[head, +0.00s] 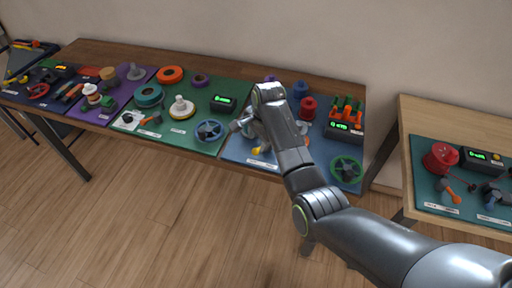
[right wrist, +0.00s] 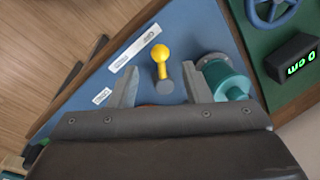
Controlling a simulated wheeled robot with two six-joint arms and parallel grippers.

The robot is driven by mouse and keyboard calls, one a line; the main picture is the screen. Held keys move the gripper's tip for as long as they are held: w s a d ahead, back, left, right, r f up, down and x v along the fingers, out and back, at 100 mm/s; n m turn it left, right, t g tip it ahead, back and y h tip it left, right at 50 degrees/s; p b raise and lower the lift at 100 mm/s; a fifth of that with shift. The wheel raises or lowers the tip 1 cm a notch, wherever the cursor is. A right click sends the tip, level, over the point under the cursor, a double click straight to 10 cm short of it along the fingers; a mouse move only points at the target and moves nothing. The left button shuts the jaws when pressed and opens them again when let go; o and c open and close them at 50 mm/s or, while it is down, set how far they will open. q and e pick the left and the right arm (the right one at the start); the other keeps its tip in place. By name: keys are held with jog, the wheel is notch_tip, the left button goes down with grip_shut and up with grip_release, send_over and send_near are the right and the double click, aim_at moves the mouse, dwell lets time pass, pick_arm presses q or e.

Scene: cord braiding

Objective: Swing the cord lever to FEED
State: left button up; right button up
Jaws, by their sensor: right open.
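A lever with a yellow knob and stem (right wrist: 161,62) rises from a dark round base on the blue panel (right wrist: 195,28). It stands between the two fingers of my right gripper (right wrist: 160,84), which is open and apart from it in the picture. In the head view, my right gripper (head: 252,130) is over the blue panel's left part, and a bit of the yellow lever (head: 256,150) shows below it. White labels lie beside the lever; their text is too small to read. My left gripper is not in view.
A teal cylinder on a grey flange (right wrist: 228,82) stands close beside one finger. A blue handwheel (head: 209,131) and a green handwheel (head: 346,168) flank the area. Red spools and a green-lit counter (head: 343,130) sit behind. The right table (head: 480,125) holds another panel.

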aim_at(256, 150)
jog(key=shift+w+a+f, duration=0.1)
jog(key=shift+w+f, duration=0.05)
jog(key=shift+f, duration=0.8)
jog(key=shift+w+a+f, duration=0.1)
jog(key=shift+w+f, duration=0.05)
jog(key=shift+f, duration=0.75)
jog(key=shift+w+a+f, duration=0.1)
jog(key=shift+w+f, duration=0.05)
jog(key=shift+f, duration=0.8)
jog(key=shift+c, duration=0.3)
